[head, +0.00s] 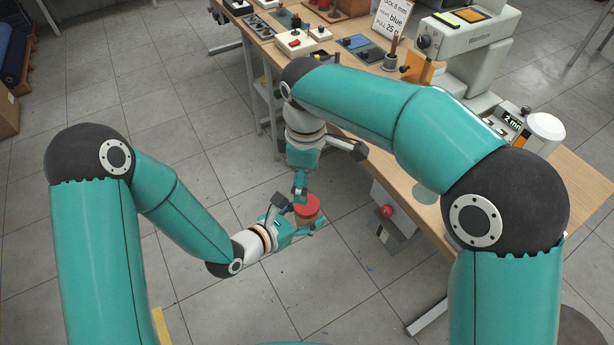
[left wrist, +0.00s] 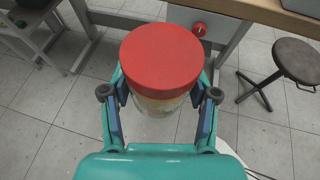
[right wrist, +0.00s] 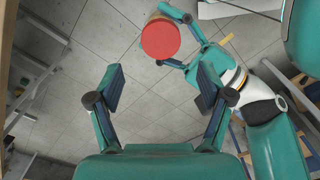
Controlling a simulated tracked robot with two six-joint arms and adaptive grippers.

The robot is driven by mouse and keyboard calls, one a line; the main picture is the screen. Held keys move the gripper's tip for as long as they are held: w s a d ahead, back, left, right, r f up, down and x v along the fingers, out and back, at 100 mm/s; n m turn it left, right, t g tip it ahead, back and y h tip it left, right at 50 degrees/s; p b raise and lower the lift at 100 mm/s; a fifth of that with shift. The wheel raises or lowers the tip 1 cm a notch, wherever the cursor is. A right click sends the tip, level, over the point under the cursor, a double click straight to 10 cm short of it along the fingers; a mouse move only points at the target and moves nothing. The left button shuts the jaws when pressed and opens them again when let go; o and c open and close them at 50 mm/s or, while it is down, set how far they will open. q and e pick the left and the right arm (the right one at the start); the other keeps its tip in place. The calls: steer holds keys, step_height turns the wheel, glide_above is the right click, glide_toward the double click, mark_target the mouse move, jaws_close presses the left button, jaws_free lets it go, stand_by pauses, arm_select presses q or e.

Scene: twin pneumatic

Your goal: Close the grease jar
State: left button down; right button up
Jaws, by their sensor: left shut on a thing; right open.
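The grease jar (left wrist: 160,106) has a clear body and a red lid (left wrist: 162,58) on its top. In the head view the red lid (head: 307,206) shows in mid-air beside the workbench. My left gripper (head: 305,222) is shut around the jar's body, and its fingers (left wrist: 160,100) show on both sides below the lid. I cannot tell whether the lid is fully seated. My right gripper (right wrist: 160,95) is open and empty, with the red lid (right wrist: 160,38) ahead of it, apart from its fingers. In the head view the right gripper is partly hidden near the jar.
The wooden workbench (head: 573,188) carries a sewing-like white machine (head: 462,45), a white cylinder (head: 545,130) and several small items. A red-buttoned box (head: 388,211) is below its edge. A round stool (left wrist: 297,60) stands on the floor. The floor around the jar is clear.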

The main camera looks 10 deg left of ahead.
steer(key=shift+f, duration=4)
steer(key=c, duration=1.2)
steer(key=o, duration=1.4)
steer(key=shift+c, duration=0.2)
steer(key=shift+r, duration=0.1)
step_height(320, 180, up, 12)
